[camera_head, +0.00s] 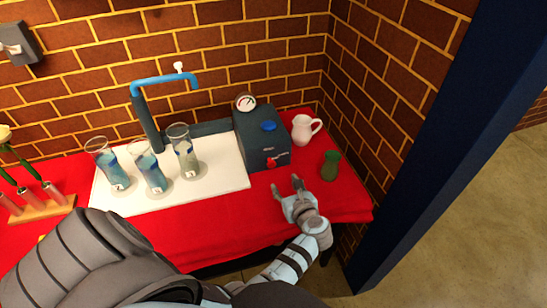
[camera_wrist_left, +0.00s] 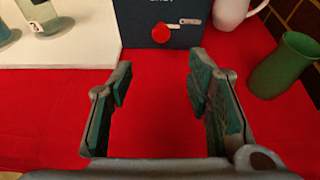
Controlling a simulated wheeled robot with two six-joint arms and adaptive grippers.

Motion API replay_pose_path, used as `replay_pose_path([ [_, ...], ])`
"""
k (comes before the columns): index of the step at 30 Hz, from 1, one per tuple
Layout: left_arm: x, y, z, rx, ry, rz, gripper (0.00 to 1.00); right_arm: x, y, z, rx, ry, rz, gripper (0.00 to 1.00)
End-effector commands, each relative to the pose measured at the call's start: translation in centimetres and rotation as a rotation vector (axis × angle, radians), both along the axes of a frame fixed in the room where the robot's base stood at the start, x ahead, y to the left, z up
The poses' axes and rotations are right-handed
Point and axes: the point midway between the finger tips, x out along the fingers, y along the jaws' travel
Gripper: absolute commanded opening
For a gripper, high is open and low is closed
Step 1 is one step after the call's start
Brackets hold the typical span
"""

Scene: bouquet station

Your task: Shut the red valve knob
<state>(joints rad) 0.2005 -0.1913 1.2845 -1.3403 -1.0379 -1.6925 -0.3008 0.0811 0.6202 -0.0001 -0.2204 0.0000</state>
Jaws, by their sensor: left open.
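The red valve knob (camera_head: 273,162) is on the front face of a dark blue-grey box (camera_head: 252,132) at the back right of the table. In the left wrist view the knob (camera_wrist_left: 160,33) is round and sits low on the box, with a small pale lever-like piece (camera_wrist_left: 190,21) beside it. My left gripper (camera_head: 288,187) is open and empty, in front of the box and short of the knob. In the wrist view its fingers (camera_wrist_left: 160,85) are spread, with the knob beyond them, between their tips in the picture. My right gripper is not in view.
A green vase (camera_head: 331,166) and a white pitcher (camera_head: 303,130) stand right of the box. Several glass cylinders, one of them here (camera_head: 184,152), stand on a white board (camera_head: 225,178) at left, under a blue tap (camera_head: 165,80). Red cloth (camera_head: 232,222) in front is clear.

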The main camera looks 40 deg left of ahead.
Motion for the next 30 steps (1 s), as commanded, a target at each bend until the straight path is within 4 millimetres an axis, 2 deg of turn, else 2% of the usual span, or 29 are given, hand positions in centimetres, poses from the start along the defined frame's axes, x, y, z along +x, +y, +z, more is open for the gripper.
replay_pose_path([
  [5,1.8,2.0,-1.6,0.028,0.016,-0.019,0.45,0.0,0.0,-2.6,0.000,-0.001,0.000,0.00],
  [12,5.4,7.3,-4.9,0.024,0.014,-0.017,0.45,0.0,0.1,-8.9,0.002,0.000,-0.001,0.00],
  [16,6.8,9.4,-5.7,0.023,0.015,-0.017,0.45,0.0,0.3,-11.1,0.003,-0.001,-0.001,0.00],
  [21,7.7,10.6,-5.8,0.021,0.016,-0.018,0.45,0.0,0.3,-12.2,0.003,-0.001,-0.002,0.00],
  [29,7.7,10.7,-5.5,0.020,0.017,-0.018,0.45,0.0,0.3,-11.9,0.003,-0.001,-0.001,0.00],
  [30,7.7,10.7,-5.5,0.020,0.017,-0.018,0.39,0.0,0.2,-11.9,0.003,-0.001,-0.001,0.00],
])
